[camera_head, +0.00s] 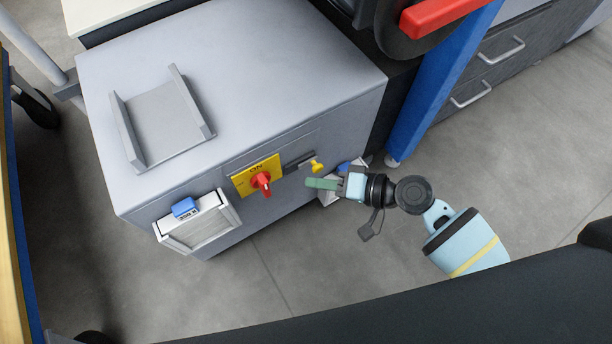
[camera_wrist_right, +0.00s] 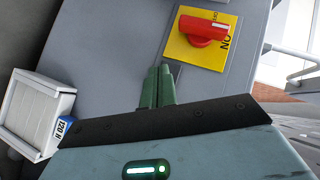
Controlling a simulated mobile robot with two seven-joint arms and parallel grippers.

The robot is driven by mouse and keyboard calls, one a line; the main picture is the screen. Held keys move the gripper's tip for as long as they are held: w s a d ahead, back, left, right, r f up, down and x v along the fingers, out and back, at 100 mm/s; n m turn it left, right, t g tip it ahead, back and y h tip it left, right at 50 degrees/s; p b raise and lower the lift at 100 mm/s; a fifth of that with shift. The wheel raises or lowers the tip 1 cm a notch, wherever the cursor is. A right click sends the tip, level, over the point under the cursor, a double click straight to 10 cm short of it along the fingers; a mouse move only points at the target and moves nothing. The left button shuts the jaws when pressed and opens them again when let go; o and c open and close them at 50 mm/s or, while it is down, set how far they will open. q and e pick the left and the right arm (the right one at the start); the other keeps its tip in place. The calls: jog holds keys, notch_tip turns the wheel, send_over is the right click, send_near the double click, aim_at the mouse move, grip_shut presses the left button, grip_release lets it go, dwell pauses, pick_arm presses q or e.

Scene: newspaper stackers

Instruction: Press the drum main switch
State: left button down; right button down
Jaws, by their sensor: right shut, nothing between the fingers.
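The drum main switch is a red rotary knob (camera_head: 261,182) on a yellow plate (camera_head: 243,186) marked ON, set on the front face of a grey cabinet (camera_head: 240,60). In the right wrist view the red knob (camera_wrist_right: 203,30) sits at the upper right on its yellow plate. My right gripper (camera_head: 310,183) is to the right of the switch in the head view, with its green fingers together and empty. In the wrist view the fingertips (camera_wrist_right: 160,70) end near the plate's lower-left corner; I cannot tell whether they touch the panel. My left gripper is not in view.
A small yellow knob (camera_head: 317,165) is on the cabinet front just above my right fingers. A white-framed box with a blue clip (camera_head: 185,207) hangs left of the switch. A blue post (camera_head: 430,90) and grey drawers (camera_head: 520,60) stand to the right.

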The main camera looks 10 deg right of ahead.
jog(key=s+d, duration=0.3)
jog(key=d, duration=0.3)
jog(key=shift+r, duration=0.1)
dwell(0.4)
